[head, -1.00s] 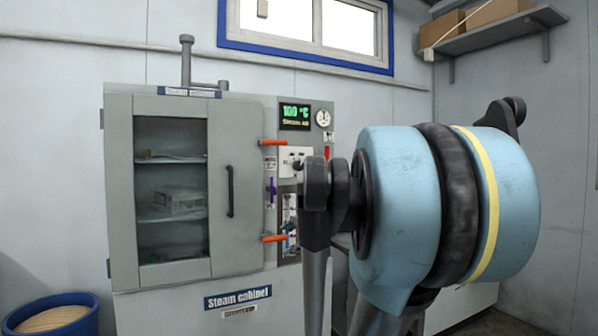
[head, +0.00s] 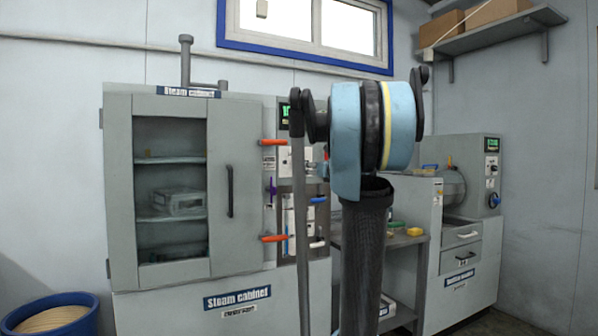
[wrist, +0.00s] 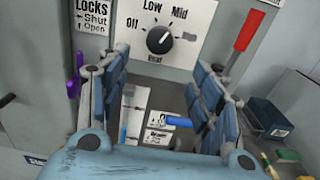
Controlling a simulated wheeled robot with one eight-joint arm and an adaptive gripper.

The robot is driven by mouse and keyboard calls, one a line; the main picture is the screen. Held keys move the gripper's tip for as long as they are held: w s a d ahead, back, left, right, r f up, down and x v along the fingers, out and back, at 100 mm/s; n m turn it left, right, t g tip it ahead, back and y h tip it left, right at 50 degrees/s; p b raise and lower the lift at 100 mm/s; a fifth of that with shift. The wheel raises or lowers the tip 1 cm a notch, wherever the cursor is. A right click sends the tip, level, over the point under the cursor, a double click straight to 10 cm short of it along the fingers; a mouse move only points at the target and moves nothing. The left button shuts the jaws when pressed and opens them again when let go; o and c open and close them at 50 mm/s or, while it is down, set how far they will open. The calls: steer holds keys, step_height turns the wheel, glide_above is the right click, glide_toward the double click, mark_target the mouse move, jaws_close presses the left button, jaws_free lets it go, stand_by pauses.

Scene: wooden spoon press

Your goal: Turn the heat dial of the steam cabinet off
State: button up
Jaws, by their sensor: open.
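The steam cabinet (head: 255,120) stands at the left in the head view, its glazed door closed. In the wrist view its heat dial (wrist: 160,40) is a black round knob on a white plate marked Off, Low and Mid. Its white pointer line leans up and right, towards Mid. My gripper (wrist: 163,82) is open and empty. Its two blue fingers stand apart, below the dial to the left and right in the wrist view, with no contact visible. In the head view my arm covers part of the control panel, and the dial cannot be made out.
A red lever (wrist: 244,32) is right of the dial, a blue lever (wrist: 179,122) below it and a purple handle (wrist: 73,87) to the left. Orange door latches (head: 272,142) stick out beside the panel. A workbench (head: 405,240) and another machine (head: 470,205) stand at the right.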

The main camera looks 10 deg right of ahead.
mark_target(300, 167)
steer(key=x, duration=1.3)
steer(key=shift+f, duration=0.1)
steer(key=c, duration=1.1)
